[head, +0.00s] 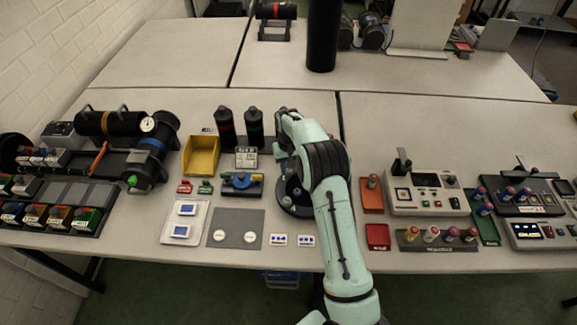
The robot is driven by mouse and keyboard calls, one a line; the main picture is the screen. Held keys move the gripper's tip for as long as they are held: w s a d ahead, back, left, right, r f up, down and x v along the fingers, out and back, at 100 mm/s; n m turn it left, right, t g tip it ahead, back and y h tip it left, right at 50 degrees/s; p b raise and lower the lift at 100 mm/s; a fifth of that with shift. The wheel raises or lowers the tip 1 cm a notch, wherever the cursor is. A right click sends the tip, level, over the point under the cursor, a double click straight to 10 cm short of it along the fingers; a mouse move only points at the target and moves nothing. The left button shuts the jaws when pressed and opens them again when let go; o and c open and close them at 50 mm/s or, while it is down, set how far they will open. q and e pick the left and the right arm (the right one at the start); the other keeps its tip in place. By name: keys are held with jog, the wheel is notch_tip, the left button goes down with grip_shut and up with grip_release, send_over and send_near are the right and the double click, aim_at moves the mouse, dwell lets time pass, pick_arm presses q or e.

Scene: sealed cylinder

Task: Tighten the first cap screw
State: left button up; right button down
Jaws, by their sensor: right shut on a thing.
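A dark round flanged part (295,198) with small light screw heads on its rim sits on the table at the centre. My right arm comes in from the bottom and reaches over it, hiding much of its right side. My right gripper (283,150) is small and dark at the arm's far end, just above and behind this part. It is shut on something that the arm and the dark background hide. I cannot tell which screw is the first, or whether the gripper touches one. My left gripper is not in view.
To the left are a yellow bin (201,157), two black bottles (254,128), a blue fixture (242,184), a grey mat (236,229) and a black cylinder rig (108,124). To the right are a red tray (378,237) and a control box (427,193).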

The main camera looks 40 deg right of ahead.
jog(key=m, duration=0.5)
jog(key=shift+w+d+r+m, duration=0.15)
jog(key=shift+w+r+m, duration=0.05)
jog(key=shift+r+m, duration=0.15)
jog(key=shift+m, duration=2.15)
jog(key=c, duration=0.8)
grip_release()
jog(key=shift+c, duration=0.2)
jog(key=shift+s+f, duration=0.1)
jog(key=shift+s, duration=0.05)
notch_tip(320, 180, up, 13)
jog(key=shift+r, duration=0.2)
